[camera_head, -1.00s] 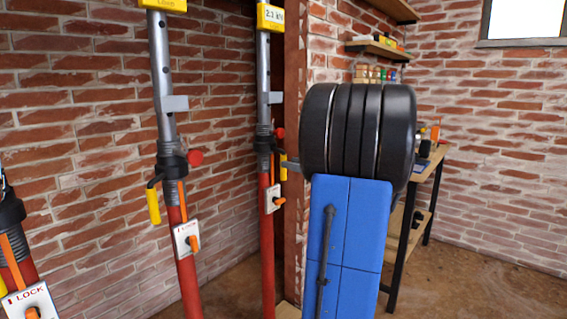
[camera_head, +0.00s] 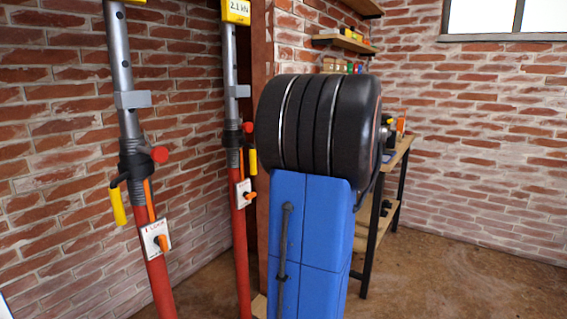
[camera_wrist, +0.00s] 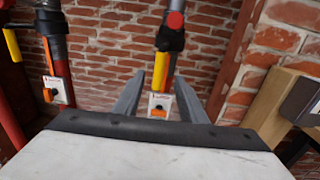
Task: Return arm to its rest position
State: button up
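My gripper (camera_wrist: 160,98) shows in the wrist view as two grey fingers spread apart with nothing held between them, so it is open. Beyond the fingers stands a prop with a red lower tube, a yellow lever and a white lock plate (camera_wrist: 160,106) with an orange handle. The fingers appear apart from it. In the head view my blue and black arm (camera_head: 300,235) stands folded upright right of centre. The gripper itself is hidden in the head view.
Two steel-and-red props, left (camera_head: 122,75) and right (camera_head: 231,85), stand before a brick wall (camera_head: 50,130). The right one has a yellow display (camera_head: 236,11). A workbench (camera_head: 398,150) stands behind my arm. Open brown floor (camera_head: 450,270) lies at the right.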

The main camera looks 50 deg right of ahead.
dwell(0.3)
jog(key=w+a+f+n+g+y, duration=0.1)
jog(key=a+f+n+g+y, duration=0.2)
jog(key=a, duration=0.7)
jog(key=w+a+f+n+g, duration=0.1)
jog(key=a+f+n+g, duration=0.2)
jog(key=a+n, duration=0.55)
jog(key=w+a+f+n+g+y, duration=0.1)
jog(key=a+f+n+g+y, duration=0.2)
jog(key=a, duration=0.9)
jog(key=s+a+f+n+g+h, duration=0.2)
jog(key=s+a+f+n+h, duration=0.2)
jog(key=s+n, duration=0.5)
jog(key=s+a+f+n+g+h, duration=0.2)
jog(key=s+a+f+n+h, duration=0.2)
jog(key=s+a+f+n, duration=0.3)
jog(key=s+a+n, duration=0.1)
jog(key=n, duration=0.3)
jog(key=shift+s+a+f, duration=0.15)
jog(key=shift+s+a, duration=0.05)
jog(key=shift+s, duration=0.2)
